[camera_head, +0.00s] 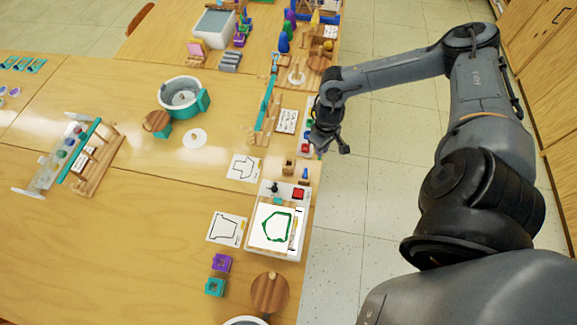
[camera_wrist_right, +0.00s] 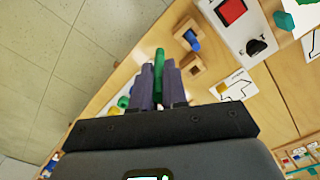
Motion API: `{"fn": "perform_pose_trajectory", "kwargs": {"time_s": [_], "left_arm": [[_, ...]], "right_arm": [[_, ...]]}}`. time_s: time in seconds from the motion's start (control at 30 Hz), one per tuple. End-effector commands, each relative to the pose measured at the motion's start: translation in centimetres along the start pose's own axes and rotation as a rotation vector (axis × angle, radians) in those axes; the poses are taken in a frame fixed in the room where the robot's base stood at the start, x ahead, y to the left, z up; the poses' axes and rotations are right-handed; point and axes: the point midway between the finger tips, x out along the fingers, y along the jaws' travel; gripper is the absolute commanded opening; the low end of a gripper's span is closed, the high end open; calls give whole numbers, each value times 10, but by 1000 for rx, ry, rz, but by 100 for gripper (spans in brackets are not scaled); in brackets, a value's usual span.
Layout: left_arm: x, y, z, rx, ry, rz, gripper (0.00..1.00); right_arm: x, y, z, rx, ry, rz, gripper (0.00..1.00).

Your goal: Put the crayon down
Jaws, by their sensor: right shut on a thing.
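My right gripper (camera_head: 325,138) hangs at the table's right edge. In the right wrist view its two dark fingers (camera_wrist_right: 160,82) are shut on a green crayon (camera_wrist_right: 159,66), which sticks out past the fingertips. The crayon is too small to make out in the head view. Two small wooden holder blocks stand just past the gripper: an empty-looking one (camera_head: 289,167) and one with a blue piece (camera_head: 305,175). Both show in the wrist view, the blue one (camera_wrist_right: 188,36) and the other (camera_wrist_right: 191,68). My left gripper is out of view.
A white tray (camera_head: 289,252) with a red square, a black knob and a sheet with a green outline (camera_head: 270,227) lies at the near table edge. Outline cards (camera_head: 243,168) lie beside it. A teal-and-wood rack (camera_head: 264,118) stands left of the gripper. Bare floor (camera_head: 385,150) lies right.

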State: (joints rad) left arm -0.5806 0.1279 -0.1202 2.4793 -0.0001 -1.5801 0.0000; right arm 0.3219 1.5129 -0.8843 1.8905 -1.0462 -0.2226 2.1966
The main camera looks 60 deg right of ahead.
Motion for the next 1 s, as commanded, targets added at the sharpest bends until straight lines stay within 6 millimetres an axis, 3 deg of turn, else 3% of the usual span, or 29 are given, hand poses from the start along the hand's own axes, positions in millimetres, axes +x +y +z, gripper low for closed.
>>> {"fn": "perform_pose_trajectory", "kwargs": {"time_s": [0.17, 0.6, 1.0], "left_arm": [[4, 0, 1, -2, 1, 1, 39], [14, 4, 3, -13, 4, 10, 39], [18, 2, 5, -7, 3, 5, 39]], "right_arm": [[18, -14, -15, 1, 2, -7, 0], [65, -57, -81, 1, 0, -3, 0], [85, -63, -90, 0, -4, 0, 0]]}}
